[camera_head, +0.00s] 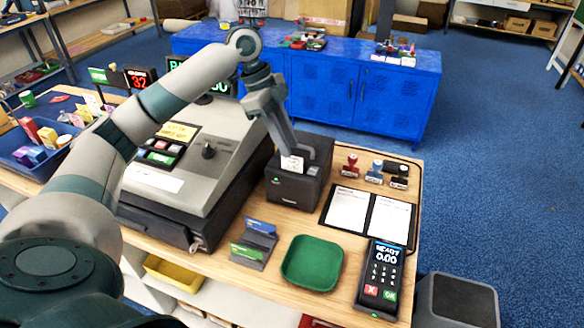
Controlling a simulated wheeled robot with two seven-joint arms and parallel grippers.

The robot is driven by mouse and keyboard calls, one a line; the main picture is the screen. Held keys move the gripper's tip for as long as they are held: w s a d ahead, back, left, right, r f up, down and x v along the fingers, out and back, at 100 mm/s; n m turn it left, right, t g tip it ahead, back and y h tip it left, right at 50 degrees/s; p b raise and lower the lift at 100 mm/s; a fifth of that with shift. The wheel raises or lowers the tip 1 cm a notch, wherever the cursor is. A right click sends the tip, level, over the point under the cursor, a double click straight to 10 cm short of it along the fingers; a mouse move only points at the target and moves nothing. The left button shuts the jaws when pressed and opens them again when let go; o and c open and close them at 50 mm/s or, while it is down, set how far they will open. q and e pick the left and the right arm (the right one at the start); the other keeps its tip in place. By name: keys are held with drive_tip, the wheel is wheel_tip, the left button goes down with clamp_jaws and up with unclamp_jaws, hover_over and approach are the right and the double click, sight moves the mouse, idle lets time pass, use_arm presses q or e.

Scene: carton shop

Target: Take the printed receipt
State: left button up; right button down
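The receipt printer (293,188) is a dark box on the wooden counter, right of the cash register. A small white printed receipt (291,164) sticks up from its top slot. My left gripper (288,148) points down over the printer, with its fingertips right at the top of the receipt. The fingers overlap each other and the printer's dark top, so I cannot tell whether they are closed on the paper. My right gripper is out of view.
The grey cash register (180,165) stands left of the printer. In front are a card holder (254,245), a green tray (312,262) and a card terminal (381,278). Stamps (350,166) and two paper pads (348,209) lie to the right. A blue cabinet (350,95) stands behind.

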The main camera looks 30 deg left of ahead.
sight(292, 158)
use_arm(q)
drive_tip(key=p+x, duration=0.2)
drive_tip(key=x, duration=0.2)
drive_tip(key=shift+a+f+p, duration=0.15)
drive_tip(key=shift+p, duration=0.2)
drive_tip(key=shift+f, duration=0.5)
clamp_jaws()
